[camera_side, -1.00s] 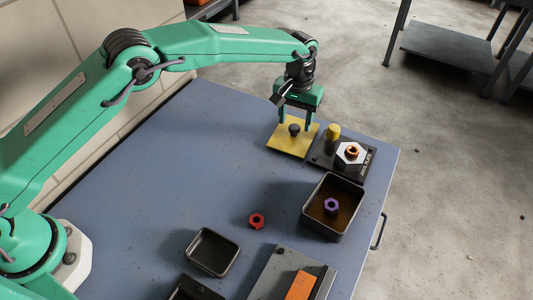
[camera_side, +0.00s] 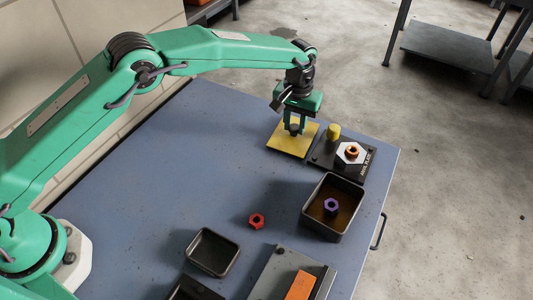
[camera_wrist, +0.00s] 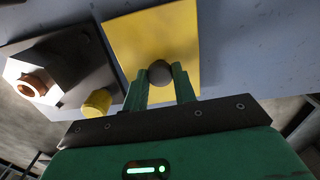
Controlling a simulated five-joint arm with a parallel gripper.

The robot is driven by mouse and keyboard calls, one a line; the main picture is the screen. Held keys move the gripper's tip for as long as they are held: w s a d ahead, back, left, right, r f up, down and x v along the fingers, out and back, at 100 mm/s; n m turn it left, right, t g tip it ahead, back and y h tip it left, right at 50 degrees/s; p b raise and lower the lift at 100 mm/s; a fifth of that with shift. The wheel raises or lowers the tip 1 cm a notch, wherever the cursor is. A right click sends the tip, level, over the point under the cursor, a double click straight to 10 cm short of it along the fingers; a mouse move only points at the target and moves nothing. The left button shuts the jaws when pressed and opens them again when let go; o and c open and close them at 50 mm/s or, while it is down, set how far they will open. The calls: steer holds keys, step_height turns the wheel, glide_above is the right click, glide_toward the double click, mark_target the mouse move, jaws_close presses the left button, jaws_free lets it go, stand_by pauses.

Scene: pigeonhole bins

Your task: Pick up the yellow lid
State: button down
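The yellow lid (camera_side: 280,143) is a flat square plate with a dark round knob, lying flat at the far end of the blue table. It also fills the upper middle of the wrist view (camera_wrist: 130,35). My gripper (camera_side: 295,130) is above the lid, pointing down, with its green fingers shut on the knob. In the wrist view, my gripper's fingers (camera_wrist: 161,78) stand on either side of the knob, against it. The lid appears to rest on the table; its underside is hidden.
Right of the lid is a dark plate (camera_side: 323,157) with a yellow cylinder (camera_side: 333,132) and a white hexagon bearing an orange nut (camera_side: 352,151). Nearer are a bin (camera_side: 345,229) with a purple nut, a red nut (camera_side: 257,221) and an empty tray (camera_side: 191,252). The table's left is clear.

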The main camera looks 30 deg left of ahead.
mark_target(295, 128)
steer(key=shift+r, duration=0.1)
steer(key=shift+r, duration=0.85)
steer(key=r, duration=0.2)
steer(key=shift+s+d+r, duration=0.15)
steer(key=shift+s+r, duration=0.05)
steer(key=shift+r, duration=0.15)
steer(key=s+d+r, duration=0.6)
steer(key=s, duration=0.3)
steer(key=shift+s+r, duration=0.2)
steer(key=shift+r, duration=0.05)
steer(key=shift+d, duration=0.15)
steer(key=s+d+r+m, duration=0.2)
steer(key=s+d+r, duration=0.1)
steer(key=s+d, duration=0.4)
steer(key=d, duration=0.3)
steer(key=shift+d, duration=0.3)
steer(key=shift+s, duration=0.1)
